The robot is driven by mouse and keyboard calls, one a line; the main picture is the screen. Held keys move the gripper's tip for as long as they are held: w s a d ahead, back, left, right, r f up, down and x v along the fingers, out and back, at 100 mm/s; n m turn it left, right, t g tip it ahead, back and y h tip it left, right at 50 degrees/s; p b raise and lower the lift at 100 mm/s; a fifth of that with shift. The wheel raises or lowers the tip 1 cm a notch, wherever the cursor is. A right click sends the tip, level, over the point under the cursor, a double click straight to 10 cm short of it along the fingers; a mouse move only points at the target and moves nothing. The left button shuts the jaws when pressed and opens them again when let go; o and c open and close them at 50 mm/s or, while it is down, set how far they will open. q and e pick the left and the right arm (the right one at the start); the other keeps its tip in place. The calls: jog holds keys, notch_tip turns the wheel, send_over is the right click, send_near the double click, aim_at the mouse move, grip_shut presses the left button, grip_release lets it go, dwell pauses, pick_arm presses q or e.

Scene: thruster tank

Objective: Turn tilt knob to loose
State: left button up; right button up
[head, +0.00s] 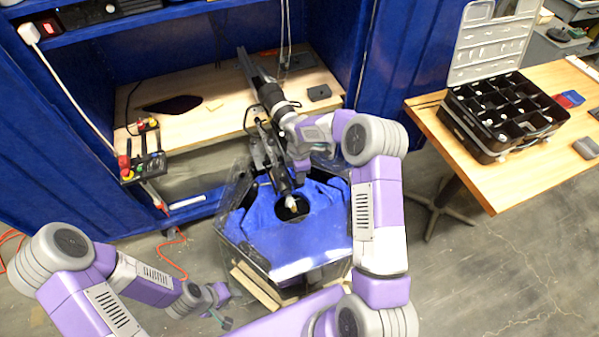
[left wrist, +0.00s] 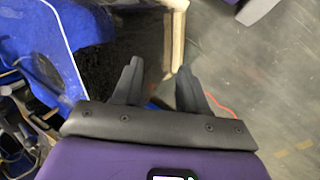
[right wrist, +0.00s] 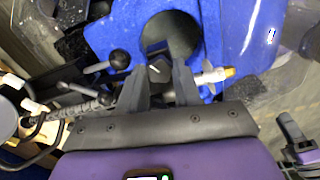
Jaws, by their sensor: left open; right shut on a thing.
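My right gripper (head: 298,172) is over the tank, at the clamp hardware beside the black thruster shaft (head: 280,180). In the right wrist view my right gripper (right wrist: 160,66) is shut on a small dark part with a pale edge (right wrist: 155,71), which appears to be the tilt knob; the fingers hide most of it. A black ball-ended lever (right wrist: 120,59) stands just left of the fingers. My left gripper (head: 224,306) is open and empty, low at the tank's front left; its spread fingers also show in the left wrist view (left wrist: 158,68).
The tank (head: 262,258) is lined with blue and stands on wooden supports (head: 255,288). A wooden workbench (head: 215,122) is behind it. A rack with red and yellow knobs (head: 146,160) stands left. An open black organizer case (head: 500,112) is on the right table (head: 505,182).

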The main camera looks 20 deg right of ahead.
jog(key=o, duration=1.1)
jog(key=shift+c, duration=0.2)
jog(key=shift+r, duration=0.1)
notch_tip(320, 180, up, 8)
jog(key=shift+f, duration=0.25)
jog(key=shift+p, duration=0.3)
